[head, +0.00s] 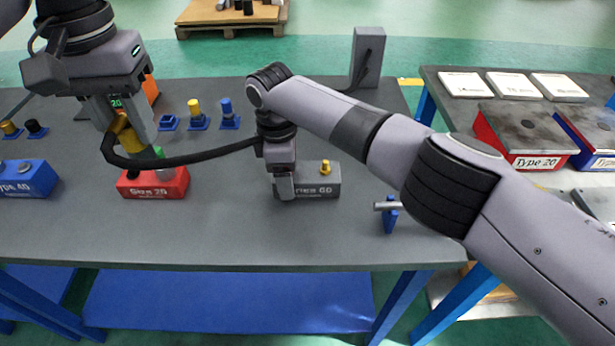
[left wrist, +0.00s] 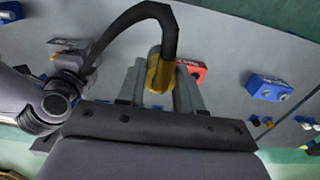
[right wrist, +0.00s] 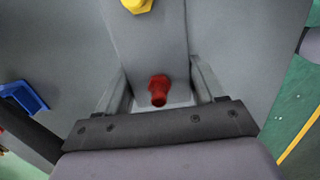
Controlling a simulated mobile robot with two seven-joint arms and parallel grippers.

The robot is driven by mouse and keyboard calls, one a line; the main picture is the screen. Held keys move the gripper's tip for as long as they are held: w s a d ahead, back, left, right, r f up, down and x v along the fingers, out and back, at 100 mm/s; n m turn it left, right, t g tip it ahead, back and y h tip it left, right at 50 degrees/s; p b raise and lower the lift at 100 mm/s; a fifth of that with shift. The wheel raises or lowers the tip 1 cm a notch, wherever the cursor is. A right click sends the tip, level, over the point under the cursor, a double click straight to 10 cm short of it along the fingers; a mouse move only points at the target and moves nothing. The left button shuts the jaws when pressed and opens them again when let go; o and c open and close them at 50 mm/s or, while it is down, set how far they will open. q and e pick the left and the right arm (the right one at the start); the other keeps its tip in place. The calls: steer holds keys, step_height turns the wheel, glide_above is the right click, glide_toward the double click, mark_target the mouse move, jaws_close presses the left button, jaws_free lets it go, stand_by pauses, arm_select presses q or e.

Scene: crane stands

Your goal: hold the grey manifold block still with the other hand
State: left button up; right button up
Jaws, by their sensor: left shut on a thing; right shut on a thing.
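The grey manifold block (head: 315,186) stands on the table with a yellow fitting (head: 325,167) on top. My right gripper (head: 285,190) is shut on its left part from above. In the right wrist view, the block (right wrist: 150,45) lies between the two fingers, with a red fitting (right wrist: 158,88) near them and a yellow one (right wrist: 137,4) at the top edge. My left gripper (head: 130,140) is shut on the yellow end (left wrist: 160,75) of a black hose (head: 190,160), above the red block (head: 160,184). A green fitting (head: 158,153) shows on that block.
The hose crosses towards my right arm, which hides part of it; a grey post (head: 368,58) with a cable stands behind. Several blue holders (head: 198,121) stand behind the red block. A blue block (head: 28,180) is at left. A blue stand (head: 391,218) with a rod is at right.

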arm_select(q)
steer(key=shift+r, duration=0.2)
steer(key=shift+r, duration=1.95)
steer(key=shift+r, duration=2.05)
arm_select(e)
steer(key=o, duration=1.3)
steer(key=shift+o, duration=0.2)
steer(key=shift+r, duration=0.1)
